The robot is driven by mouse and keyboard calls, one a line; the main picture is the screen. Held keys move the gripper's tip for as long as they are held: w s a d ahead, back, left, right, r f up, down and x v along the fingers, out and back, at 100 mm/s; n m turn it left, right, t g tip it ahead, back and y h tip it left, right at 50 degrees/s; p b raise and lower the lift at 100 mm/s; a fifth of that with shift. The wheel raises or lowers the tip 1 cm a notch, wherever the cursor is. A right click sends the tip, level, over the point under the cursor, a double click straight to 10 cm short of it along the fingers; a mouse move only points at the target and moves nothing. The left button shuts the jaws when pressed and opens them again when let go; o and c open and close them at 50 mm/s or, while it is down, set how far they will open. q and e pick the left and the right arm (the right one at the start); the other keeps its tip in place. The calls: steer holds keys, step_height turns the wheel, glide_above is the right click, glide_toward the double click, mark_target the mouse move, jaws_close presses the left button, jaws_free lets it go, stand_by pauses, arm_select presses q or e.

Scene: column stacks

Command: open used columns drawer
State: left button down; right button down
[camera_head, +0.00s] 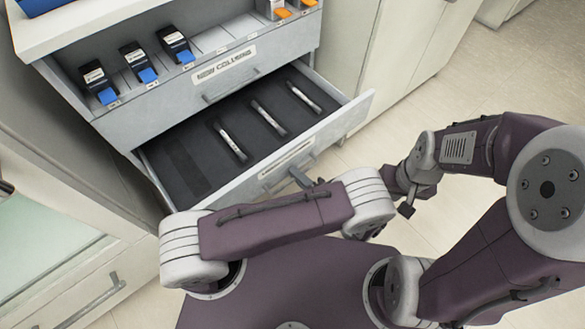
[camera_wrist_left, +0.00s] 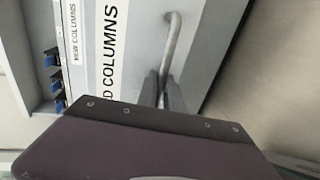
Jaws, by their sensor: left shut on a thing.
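The used columns drawer (camera_head: 240,192) is the lower drawer and stands pulled out in the head view. Its dark interior holds three slim columns (camera_head: 231,141) with pale labels, lying apart from each other. Its front label shows partly in the left wrist view (camera_wrist_left: 107,60). My left gripper (camera_head: 301,179) is at the drawer front, its fingers (camera_wrist_left: 163,90) shut on the grey bar handle (camera_wrist_left: 172,38). My arm link partly covers the handle area in the head view. My right gripper (camera_head: 407,207) is to the right, away from the drawer; its jaws are unclear.
Above is the shut new columns drawer (camera_head: 228,73). Dark blocks with blue tabs (camera_head: 138,62) and orange-tabbed ones (camera_head: 280,11) stand on the ledge over it. A cabinet (camera_head: 400,45) stands at the right. Pale floor (camera_head: 480,80) is clear beyond my right arm.

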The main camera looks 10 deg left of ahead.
arm_select(q)
steer(key=shift+s+d, duration=0.3)
steer(key=shift+d, duration=0.05)
arm_select(e)
steer(key=shift+s+d+r, duration=0.1)
steer(key=shift+s+d, duration=0.05)
arm_select(q)
steer(key=c, duration=1.8)
jaws_free()
steer(key=shift+o, duration=0.2)
